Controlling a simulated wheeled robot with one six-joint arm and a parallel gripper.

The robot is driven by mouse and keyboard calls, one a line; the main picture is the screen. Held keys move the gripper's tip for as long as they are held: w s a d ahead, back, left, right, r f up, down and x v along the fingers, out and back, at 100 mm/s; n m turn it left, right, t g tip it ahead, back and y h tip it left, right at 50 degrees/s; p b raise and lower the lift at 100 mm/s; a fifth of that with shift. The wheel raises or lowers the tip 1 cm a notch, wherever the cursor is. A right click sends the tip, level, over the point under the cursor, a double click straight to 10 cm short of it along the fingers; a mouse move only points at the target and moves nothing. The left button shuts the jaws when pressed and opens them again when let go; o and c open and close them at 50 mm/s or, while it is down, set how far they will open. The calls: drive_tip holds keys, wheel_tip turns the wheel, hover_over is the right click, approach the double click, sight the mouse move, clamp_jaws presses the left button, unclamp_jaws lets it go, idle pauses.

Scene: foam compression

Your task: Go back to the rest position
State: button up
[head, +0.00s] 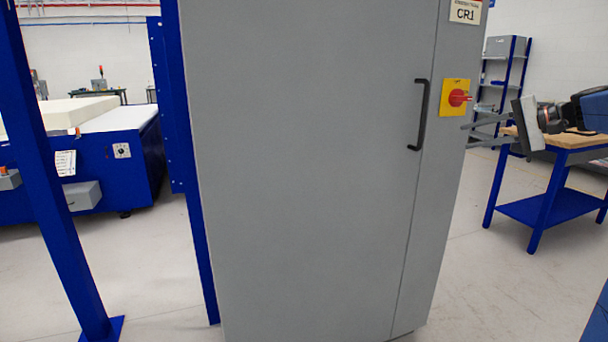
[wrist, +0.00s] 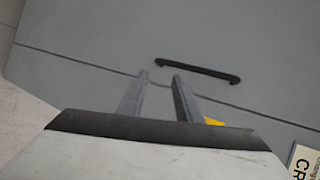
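My gripper (head: 472,125) is at the right of the head view, just right of the grey cabinet's edge, with its fingers pointing left. In the wrist view my gripper (wrist: 160,77) shows two grey fingers apart with nothing between them. The grey cabinet (head: 300,170) fills the middle of the head view, with its door shut. Its black handle (head: 418,115) is upright there. In the wrist view the handle (wrist: 198,71) lies just beyond the fingertips; I cannot tell the exact distance.
A red rotary switch (head: 459,98) on a yellow plate is on the cabinet near my gripper. A blue workbench with a wooden top (head: 555,145) and blue shelves (head: 505,65) stand at right. A blue post (head: 50,180) and a blue machine (head: 110,170) are at left.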

drive_tip(key=s+a+f+n+g+h, duration=0.3)
drive_tip(key=s+a+f+g+h, duration=0.1)
drive_tip(key=s+a+f, duration=1.15)
drive_tip(key=s+f+n+h, duration=0.3)
drive_tip(key=s+f, duration=0.4)
drive_tip(key=s, duration=0.4)
drive_tip(key=s+a+f+n+h, duration=0.1)
drive_tip(key=s+f+n+h, duration=0.1)
drive_tip(key=s+f, duration=0.6)
drive_tip(key=shift+s+a+f+n+h, duration=0.3)
drive_tip(key=shift+s+n+h, duration=0.1)
drive_tip(key=shift+s, duration=1.15)
